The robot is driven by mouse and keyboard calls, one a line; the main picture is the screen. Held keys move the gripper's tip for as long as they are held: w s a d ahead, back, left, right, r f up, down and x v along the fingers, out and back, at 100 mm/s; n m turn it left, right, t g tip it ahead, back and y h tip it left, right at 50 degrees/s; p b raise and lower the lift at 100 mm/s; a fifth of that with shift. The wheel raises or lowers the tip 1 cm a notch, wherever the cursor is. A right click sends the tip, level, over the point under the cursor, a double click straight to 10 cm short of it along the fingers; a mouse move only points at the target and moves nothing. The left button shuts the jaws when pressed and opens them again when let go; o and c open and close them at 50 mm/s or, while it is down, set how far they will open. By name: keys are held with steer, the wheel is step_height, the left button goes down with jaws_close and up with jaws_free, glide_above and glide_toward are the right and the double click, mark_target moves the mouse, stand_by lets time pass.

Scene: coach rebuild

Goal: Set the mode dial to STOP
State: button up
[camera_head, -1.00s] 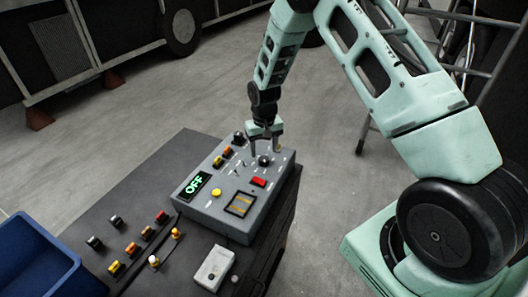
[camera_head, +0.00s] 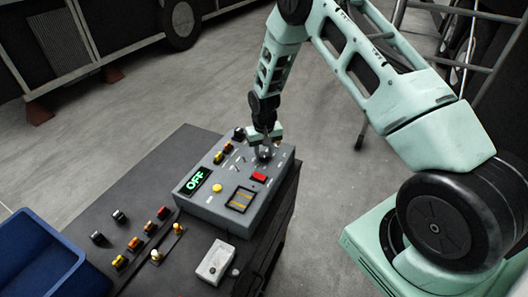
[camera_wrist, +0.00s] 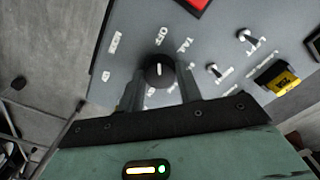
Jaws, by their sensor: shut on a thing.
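The mode dial (camera_wrist: 158,69) is a round black knob with a short white pointer line, on the grey control box (camera_head: 228,213). In the head view my gripper (camera_head: 262,150) points down at the far right part of the box and hides most of the dial. The box's green display (camera_head: 196,181) reads OFF.
The box also bears a red switch (camera_head: 259,177) and a yellow button (camera_head: 217,188).

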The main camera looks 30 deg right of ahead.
steer(key=m+b, duration=0.3)
steer(key=m, duration=0.1)
steer(key=shift+f+b, duration=0.15)
steer(key=shift+b, duration=0.15)
steer(key=m+b, duration=0.2)
steer(key=m, duration=0.3)
steer(key=shift+m, duration=0.4)
steer(key=m, duration=0.4)
steer(key=shift+r+m, duration=0.2)
steer(key=shift+m, duration=0.1)
steer(key=m, duration=0.5)
steer(key=shift+p, duration=0.3)
steer(key=shift+m, duration=0.3)
steer(key=o, duration=1)
